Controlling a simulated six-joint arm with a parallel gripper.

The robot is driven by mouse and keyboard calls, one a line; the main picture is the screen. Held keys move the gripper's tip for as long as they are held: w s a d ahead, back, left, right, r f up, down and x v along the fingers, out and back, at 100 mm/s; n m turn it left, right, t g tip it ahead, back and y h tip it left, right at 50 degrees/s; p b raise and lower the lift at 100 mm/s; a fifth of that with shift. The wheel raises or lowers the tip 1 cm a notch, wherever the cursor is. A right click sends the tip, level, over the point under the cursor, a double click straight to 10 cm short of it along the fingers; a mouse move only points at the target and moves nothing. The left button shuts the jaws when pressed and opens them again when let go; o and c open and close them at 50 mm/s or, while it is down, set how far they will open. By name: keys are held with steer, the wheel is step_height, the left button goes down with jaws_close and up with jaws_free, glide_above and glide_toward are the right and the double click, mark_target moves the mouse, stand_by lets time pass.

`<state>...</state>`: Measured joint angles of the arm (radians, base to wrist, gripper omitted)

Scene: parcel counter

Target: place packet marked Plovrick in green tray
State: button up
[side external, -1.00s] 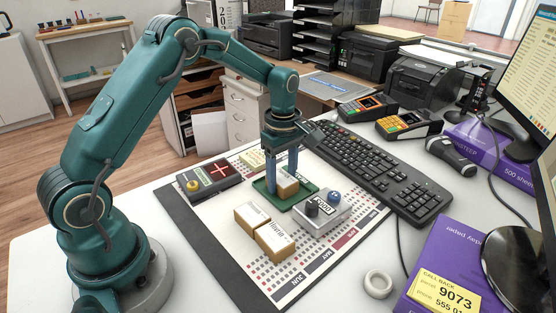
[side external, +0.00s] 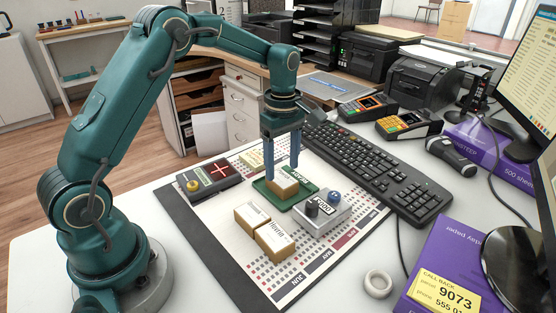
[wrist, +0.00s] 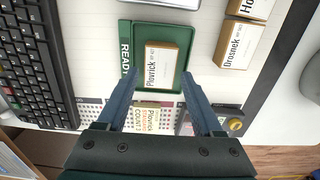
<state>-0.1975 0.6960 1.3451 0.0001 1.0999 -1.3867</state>
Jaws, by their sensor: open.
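The packet marked Plovrick (wrist: 158,68) is a tan box with a white label. It lies inside the green tray (wrist: 125,60), whose rim carries the letters READY. In the side view the packet (side external: 284,187) sits in the green tray (side external: 308,187) with the tray's rim around it. My gripper (wrist: 168,78) is open and empty. In the side view my gripper (side external: 281,171) is above the tray, its two blue fingers spread to either side of the packet, their tips near the packet's top.
Two other packets, one (side external: 251,218) and another (side external: 275,238), lie in front of the tray; one reads Drosnek (wrist: 238,45) in the wrist view.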

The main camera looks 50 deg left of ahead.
mark_target(282, 178)
steer(key=s+d+r+m+t, duration=0.1)
steer(key=s+r+m, duration=0.1)
steer(key=r, duration=0.4)
steer(key=s+d+r+m, duration=0.1)
steer(key=r+m, duration=0.1)
steer(key=r, duration=0.4)
steer(key=s+d+m+t, duration=0.2)
steer(key=s+m, duration=0.5)
steer(key=s, duration=0.1)
steer(key=s+d+f+m+t, duration=0.1)
steer(key=s+d+m+t, duration=0.1)
steer(key=s+m, duration=0.5)
steer(key=shift+s+d+f+t, duration=0.3)
steer(key=shift+s+d, duration=0.15)
steer(key=shift+s, duration=0.05)
